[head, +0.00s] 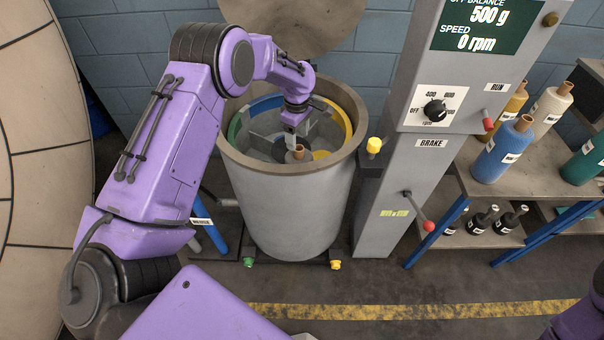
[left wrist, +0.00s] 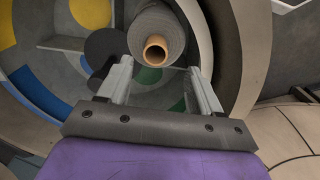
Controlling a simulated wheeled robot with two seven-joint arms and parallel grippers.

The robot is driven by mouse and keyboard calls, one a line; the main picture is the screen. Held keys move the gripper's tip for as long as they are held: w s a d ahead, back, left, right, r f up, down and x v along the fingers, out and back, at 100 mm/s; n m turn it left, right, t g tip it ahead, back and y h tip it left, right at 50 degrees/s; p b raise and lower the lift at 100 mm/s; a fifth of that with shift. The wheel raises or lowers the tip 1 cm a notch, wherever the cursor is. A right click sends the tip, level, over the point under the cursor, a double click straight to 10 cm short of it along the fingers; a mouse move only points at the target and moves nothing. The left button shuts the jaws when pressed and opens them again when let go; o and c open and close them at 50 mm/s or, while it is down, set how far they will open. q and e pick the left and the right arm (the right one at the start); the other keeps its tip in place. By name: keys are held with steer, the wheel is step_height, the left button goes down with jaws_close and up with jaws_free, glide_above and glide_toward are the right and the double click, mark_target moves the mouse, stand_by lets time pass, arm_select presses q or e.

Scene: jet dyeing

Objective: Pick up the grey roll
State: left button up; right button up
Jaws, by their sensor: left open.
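The grey roll (left wrist: 160,24) has a tan hollow core. It stands in the round drum (head: 290,215); in the head view its tan core end (head: 298,153) shows just below my left gripper (head: 291,142). My left gripper reaches down into the drum. In the left wrist view my left gripper (left wrist: 160,74) is open, and the core end appears between its two fingertips. I cannot tell whether the fingers touch the roll. My right gripper is out of view.
The drum has a thick brown rim and coloured inner sections. A grey control column (head: 385,195) with a red-knobbed brake lever stands right of it. A yellow line (head: 400,311) crosses the floor.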

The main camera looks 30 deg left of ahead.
mark_target(299, 148)
arm_select(q)
steer(key=shift+s+f, duration=0.2)
steer(key=shift+f, duration=0.65)
steer(key=f+p, duration=0.1)
steer(key=f, duration=0.1)
steer(key=w+f+p, duration=0.1)
steer(key=f, duration=0.1)
steer(key=shift+f, duration=0.6)
jaws_close()
